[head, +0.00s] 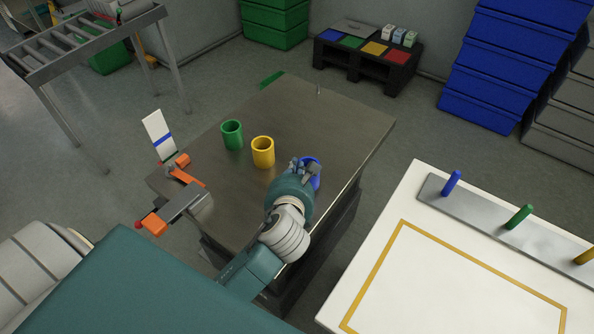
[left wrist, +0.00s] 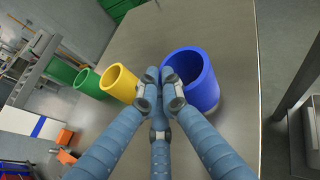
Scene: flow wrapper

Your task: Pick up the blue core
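The blue core (head: 314,178) is an upright, open-topped cylinder at the near right part of the metal table, partly hidden by my left gripper. In the left wrist view the blue core (left wrist: 204,88) is large, right of the fingers. My left gripper (head: 304,166) is over its left side. In the left wrist view the gripper's fingertips (left wrist: 161,76) are close together at the core's left rim, seemingly with the wall between them. I cannot see clear space under the core. My right gripper is not in view.
A yellow core (head: 263,154) and a green core (head: 232,136) stand left of the blue one on the metal table (head: 330,115). An orange-and-grey fixture (head: 180,200) sits at the table's left edge. A white table (head: 440,285) with coloured pegs is at the right.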

